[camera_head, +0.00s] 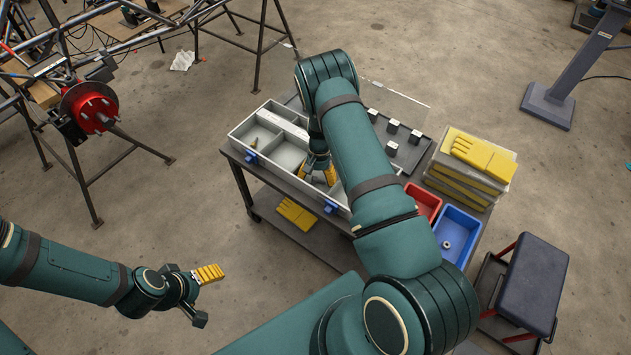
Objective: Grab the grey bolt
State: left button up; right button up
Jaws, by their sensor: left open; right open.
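A white divided tray (236,137) stands on a dark cart, partly hidden by my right arm. My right gripper (316,174) points down into a middle compartment of the tray. Its yellow-padded fingers are apart. I cannot make out a grey bolt between or under them; the arm hides part of that compartment. A small brownish-yellow piece (255,142) lies in the left compartment, too small to identify. My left gripper (207,297) is open and empty above the floor at the lower left, well away from the cart.
A red bin (425,203) and a blue bin (470,224) holding a grey ring-shaped part (446,244) sit on the cart's right. Yellow gloves (484,153) lie stacked behind them. A dark stool (537,284) stands at right. A tube frame (78,185) stands at left.

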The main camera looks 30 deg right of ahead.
jog(key=shift+f, duration=0.1)
jog(key=c, duration=1)
jog(key=shift+s, duration=0.1)
jog(key=shift+c, duration=1)
